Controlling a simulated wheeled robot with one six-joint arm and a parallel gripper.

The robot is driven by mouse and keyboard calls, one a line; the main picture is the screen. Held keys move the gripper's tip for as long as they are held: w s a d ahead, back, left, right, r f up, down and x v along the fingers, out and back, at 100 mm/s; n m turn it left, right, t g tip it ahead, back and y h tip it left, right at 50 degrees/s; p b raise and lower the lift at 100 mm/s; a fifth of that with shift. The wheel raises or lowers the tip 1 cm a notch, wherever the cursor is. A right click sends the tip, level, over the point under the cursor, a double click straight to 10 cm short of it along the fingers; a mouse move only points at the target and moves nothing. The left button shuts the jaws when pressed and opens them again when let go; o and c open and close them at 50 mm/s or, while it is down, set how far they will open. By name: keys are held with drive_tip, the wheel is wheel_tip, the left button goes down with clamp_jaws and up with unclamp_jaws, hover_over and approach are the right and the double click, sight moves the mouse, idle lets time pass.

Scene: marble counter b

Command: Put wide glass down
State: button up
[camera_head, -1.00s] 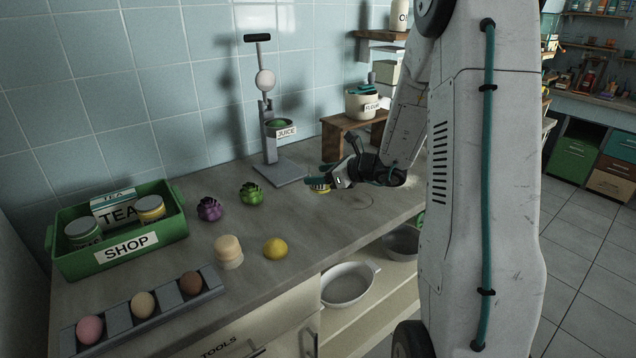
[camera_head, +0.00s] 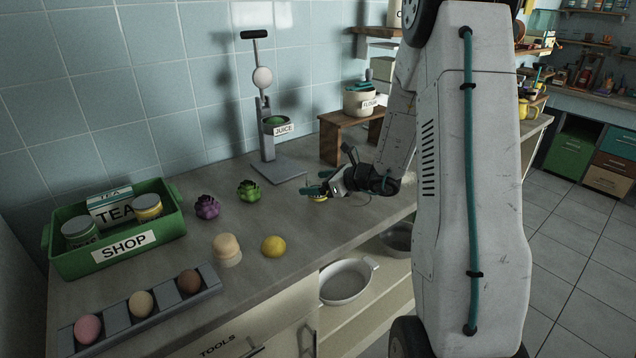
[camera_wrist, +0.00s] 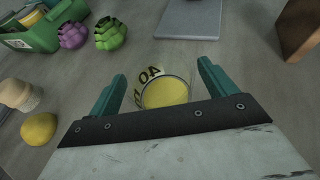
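The wide glass (camera_wrist: 165,92) shows in the wrist view as a round, clear-rimmed vessel seen from above, with yellow inside. Dark lettering on a pale label shows at its far left side. It is between the two teal fingers of my gripper (camera_wrist: 161,80), with a visible gap on each side, so the fingers look open. In the head view my gripper (camera_head: 314,183) is low over the counter, and a bit of yellow from the glass (camera_head: 319,198) shows under the fingers. The rest of the glass is hidden there.
A juice press (camera_head: 277,170) stands behind the gripper. A wooden stand (camera_head: 335,122) with a flour pot is behind to the right. Green and purple vegetables, a lemon (camera_head: 273,246), a stacked cream object and a green SHOP crate (camera_head: 85,262) lie to the left.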

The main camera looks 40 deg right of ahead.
drive_tip(key=shift+r, duration=0.2)
drive_tip(key=v, duration=1.1)
drive_tip(key=s+a+r+n+g+y, duration=0.1)
drive_tip(key=s+a+r+n+g, duration=0.2)
drive_tip(key=a+n, duration=0.3)
drive_tip(key=s+a+r+n+g+y, duration=0.1)
drive_tip(key=s+a+r+n+g, duration=0.2)
drive_tip(key=a, duration=0.5)
drive_tip(key=s+a+r+n+g+y, duration=0.1)
drive_tip(key=s+a+r+n+g, duration=0.15)
drive_tip(key=a+n, duration=0.4)
drive_tip(key=s+a+r+n+g+h, duration=0.1)
drive_tip(key=s+n+h, duration=0.3)
drive_tip(key=s+n, duration=0.4)
drive_tip(key=s+a+r+n+g+h, duration=0.1)
drive_tip(key=s+r+n+h, duration=0.1)
drive_tip(key=s+n+h, duration=0.2)
drive_tip(key=shift+s+a+n+h, duration=0.35)
drive_tip(key=shift+s+n, duration=1.5)
drive_tip(key=shift+s, duration=0.75)
drive_tip(key=shift+r+g, duration=0.15)
drive_tip(key=shift+g, duration=0.1)
